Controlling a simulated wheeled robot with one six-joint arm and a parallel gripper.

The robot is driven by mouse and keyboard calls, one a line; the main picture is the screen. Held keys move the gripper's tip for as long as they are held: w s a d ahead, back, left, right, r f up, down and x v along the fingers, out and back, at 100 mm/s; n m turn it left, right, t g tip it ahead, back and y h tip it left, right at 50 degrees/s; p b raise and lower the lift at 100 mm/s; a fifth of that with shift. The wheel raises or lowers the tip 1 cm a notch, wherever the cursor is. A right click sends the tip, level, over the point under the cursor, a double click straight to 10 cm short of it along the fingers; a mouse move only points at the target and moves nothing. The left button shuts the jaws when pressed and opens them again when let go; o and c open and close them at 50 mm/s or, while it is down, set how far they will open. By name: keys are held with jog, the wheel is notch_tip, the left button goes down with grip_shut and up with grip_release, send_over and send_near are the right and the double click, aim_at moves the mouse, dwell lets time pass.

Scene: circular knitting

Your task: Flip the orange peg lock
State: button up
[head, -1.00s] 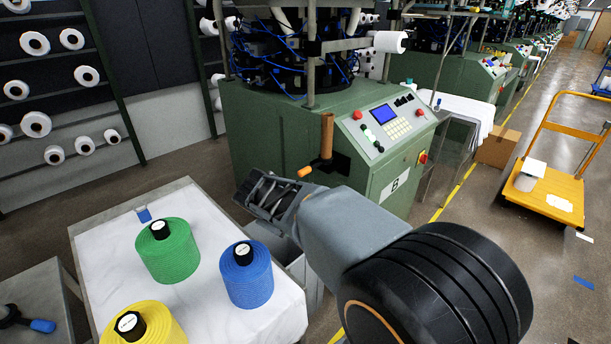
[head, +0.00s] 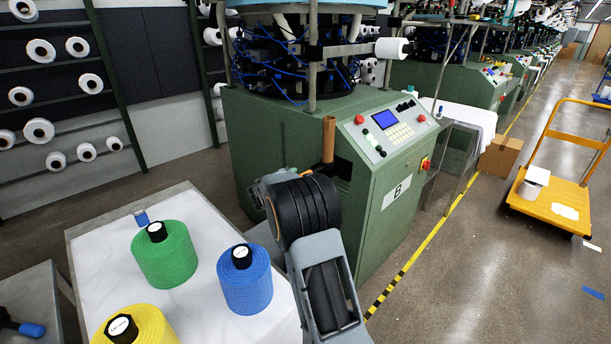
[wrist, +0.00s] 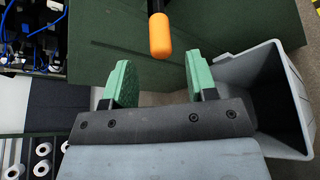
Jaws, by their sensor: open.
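The orange peg lock (wrist: 160,35) hangs from a dark stem at the top of the wrist view, in front of the green machine. My gripper (wrist: 157,75) is open, its two green-padded fingers apart and empty. The orange lock lies beyond the fingertips, roughly in line with the gap, and no contact shows. In the head view my arm covers most of the lock; only a small orange bit (head: 308,171) shows beside the brown upright peg (head: 328,138).
A grey bin (wrist: 275,95) stands close to the right finger in the wrist view. The green machine (head: 270,135) has a control panel (head: 388,125). A white-topped table (head: 190,210) with green, blue and yellow yarn cones stands at left. The floor at right is open before a yellow cart (head: 550,195).

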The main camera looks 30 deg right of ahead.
jog(key=p+x, duration=0.1)
jog(key=x, duration=0.6)
jog(key=shift+d, duration=0.2)
grip_shut()
dwell(0.4)
